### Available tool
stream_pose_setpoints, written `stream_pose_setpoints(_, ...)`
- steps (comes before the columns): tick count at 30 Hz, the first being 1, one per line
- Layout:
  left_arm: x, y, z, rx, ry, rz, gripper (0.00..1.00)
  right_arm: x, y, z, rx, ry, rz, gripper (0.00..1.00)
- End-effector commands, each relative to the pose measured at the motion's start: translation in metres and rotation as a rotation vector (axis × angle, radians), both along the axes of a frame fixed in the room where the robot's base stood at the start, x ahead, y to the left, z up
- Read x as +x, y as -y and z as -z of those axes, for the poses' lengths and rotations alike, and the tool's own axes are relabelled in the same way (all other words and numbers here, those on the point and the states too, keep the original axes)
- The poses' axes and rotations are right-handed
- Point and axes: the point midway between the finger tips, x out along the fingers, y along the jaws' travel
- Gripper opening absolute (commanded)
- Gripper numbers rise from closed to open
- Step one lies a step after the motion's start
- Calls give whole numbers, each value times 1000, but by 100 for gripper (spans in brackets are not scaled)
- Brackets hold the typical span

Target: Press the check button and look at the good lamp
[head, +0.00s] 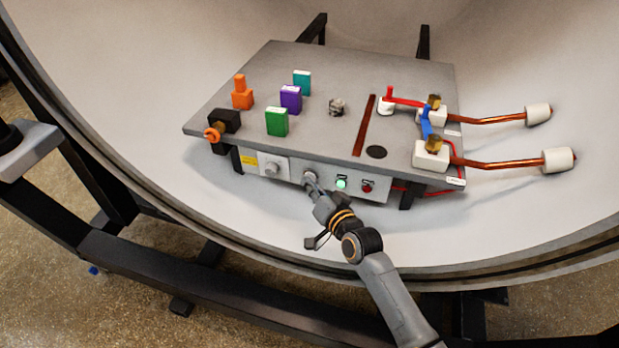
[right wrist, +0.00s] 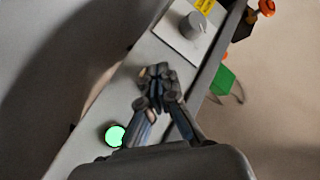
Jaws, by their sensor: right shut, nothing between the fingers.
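My right gripper (head: 311,181) is shut and empty, with its fingertips at the front panel (head: 325,178) below the grey plate. The check button is not clearly visible; the fingertips cover the spot left of the lamps, and I cannot tell whether they touch or press anything. The green good lamp (head: 341,183) glows bright green just right of the fingertips. In the right wrist view the shut gripper (right wrist: 157,75) is over the panel, and the lit green lamp (right wrist: 115,136) shows at lower left. My left gripper is not in view.
A red lamp (head: 367,186) looks dark. A grey knob (head: 271,168) is left on the panel. Orange, purple, teal and green (head: 277,122) blocks stand on the plate (head: 320,60). Copper rods (head: 495,119) with white ends extend right. The curved chamber wall surrounds the plate.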

Motion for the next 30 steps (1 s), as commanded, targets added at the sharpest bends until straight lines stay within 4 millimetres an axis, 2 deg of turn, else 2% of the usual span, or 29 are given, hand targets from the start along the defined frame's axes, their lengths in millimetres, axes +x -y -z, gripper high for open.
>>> stream_pose_setpoints(10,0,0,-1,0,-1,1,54,0,0,-1,1,2,1,0)
stream_pose_setpoints(19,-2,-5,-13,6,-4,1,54,-14,-5,-2,1,0,0,0)
stream_pose_setpoints(30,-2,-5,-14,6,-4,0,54,-16,-6,-1,1,0,1,0)
